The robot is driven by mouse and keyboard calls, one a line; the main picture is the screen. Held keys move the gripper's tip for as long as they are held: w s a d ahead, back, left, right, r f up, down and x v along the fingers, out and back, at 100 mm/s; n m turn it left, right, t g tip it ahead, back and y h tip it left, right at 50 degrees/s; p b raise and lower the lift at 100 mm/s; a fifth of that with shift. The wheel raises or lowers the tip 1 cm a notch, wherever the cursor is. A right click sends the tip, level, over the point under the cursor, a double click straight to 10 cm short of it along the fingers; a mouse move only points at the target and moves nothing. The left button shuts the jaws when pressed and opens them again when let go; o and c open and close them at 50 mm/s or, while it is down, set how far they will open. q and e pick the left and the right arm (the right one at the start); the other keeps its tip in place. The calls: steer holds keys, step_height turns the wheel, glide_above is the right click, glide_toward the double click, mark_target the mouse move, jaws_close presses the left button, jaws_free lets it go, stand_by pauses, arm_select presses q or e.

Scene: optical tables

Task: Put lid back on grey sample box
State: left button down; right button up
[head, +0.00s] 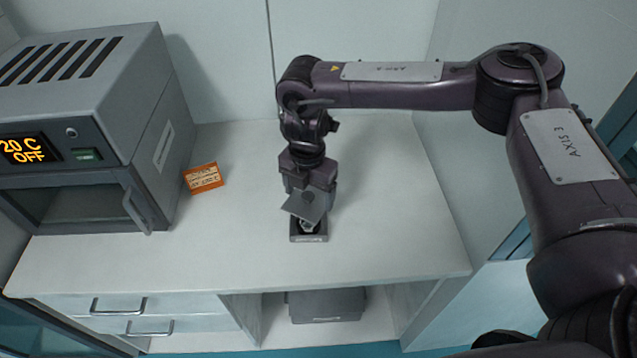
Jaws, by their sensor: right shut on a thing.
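The grey sample box (309,239) sits on the white bench top near its front edge. It is open at the top, and something pale shows inside it. My right gripper (308,196) is directly above the box, pointing down. It is shut on a flat grey lid (303,208), which is held tilted over the box. The lid covers part of the box opening, and I cannot tell whether its lower edge touches the box. My left gripper is not in view.
A grey oven (165,148) with a lit display reading "20 C OFF" stands on the left of the bench. An orange labelled box (203,178) lies beside it. The bench top (400,220) is clear to the right. A grey case (327,305) sits on the shelf below.

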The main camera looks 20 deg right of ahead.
mark_target(309, 205)
steer(key=shift+a+f+b, duration=0.1)
steer(key=shift+f+b, duration=0.65)
steer(key=shift+f, duration=0.2)
step_height(309, 205, down, 3)
steer(key=shift+r+b, duration=0.2)
steer(key=shift+b, duration=0.85)
steer(key=shift+f+b, duration=0.4)
steer(key=shift+f, duration=0.55)
steer(key=shift+p, duration=0.3)
steer(key=shift+f, duration=0.1)
stand_by(0.5)
steer(key=o, duration=0.9)
